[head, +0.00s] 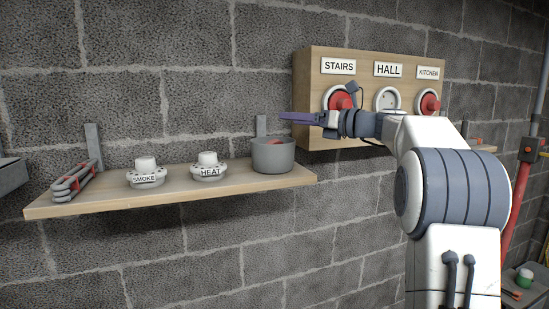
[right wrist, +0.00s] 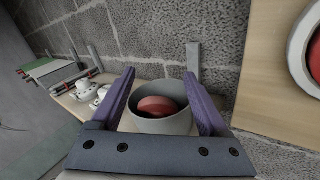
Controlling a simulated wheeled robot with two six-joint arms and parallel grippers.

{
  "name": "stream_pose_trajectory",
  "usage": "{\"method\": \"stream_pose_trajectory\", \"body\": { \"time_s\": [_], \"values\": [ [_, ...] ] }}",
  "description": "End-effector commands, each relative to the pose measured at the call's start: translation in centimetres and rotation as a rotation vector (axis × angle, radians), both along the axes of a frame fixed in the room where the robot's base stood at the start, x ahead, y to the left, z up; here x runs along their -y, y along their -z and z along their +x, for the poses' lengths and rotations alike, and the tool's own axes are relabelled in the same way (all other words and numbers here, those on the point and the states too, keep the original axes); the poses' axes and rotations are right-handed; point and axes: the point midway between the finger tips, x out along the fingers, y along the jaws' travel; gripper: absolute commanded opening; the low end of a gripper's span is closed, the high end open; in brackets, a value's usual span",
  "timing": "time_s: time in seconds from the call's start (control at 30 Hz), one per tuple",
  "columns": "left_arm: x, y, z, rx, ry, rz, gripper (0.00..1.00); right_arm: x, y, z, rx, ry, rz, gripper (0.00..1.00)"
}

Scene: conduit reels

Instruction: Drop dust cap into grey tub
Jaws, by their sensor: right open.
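The grey tub (head: 272,157) stands at the right end of the wooden shelf in the head view. In the right wrist view the grey tub (right wrist: 146,125) shows between my fingers, with a red dust cap (right wrist: 157,106) lying inside it. My right gripper (head: 284,117) is over the tub in the head view. In the right wrist view my right gripper (right wrist: 164,98) is open, with nothing between its purple fingers but the view of the tub beyond. The tub's inside is mostly hidden in the head view. My left gripper is not in view.
The shelf (head: 110,203) also holds the SMOKE detector (head: 146,176), the HEAT detector (head: 208,168) and a bundle of grey rods (head: 74,183). A wooden board (head: 313,88) with STAIRS, HALL and KITCHEN labels is right of the tub; red caps show under STAIRS and KITCHEN.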

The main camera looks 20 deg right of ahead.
Motion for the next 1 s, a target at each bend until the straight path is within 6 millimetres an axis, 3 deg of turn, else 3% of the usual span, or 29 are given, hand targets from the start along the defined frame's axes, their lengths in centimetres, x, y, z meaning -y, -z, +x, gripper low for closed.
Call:
{"method": "stream_pose_trajectory", "body": {
  "time_s": [0.23, 0.5, 1.0],
  "values": [
    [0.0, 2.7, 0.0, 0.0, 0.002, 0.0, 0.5, 2.9, 0.5, -3.8, 0.002, 0.006, -0.002, 0.78],
    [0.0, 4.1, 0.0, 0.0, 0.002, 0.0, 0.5, 5.4, 0.2, -7.2, 0.001, 0.003, -0.001, 0.78],
    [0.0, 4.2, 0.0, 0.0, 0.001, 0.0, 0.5, 5.9, 0.0, -7.9, 0.0, 0.0, 0.0, 0.78]
  ]
}}
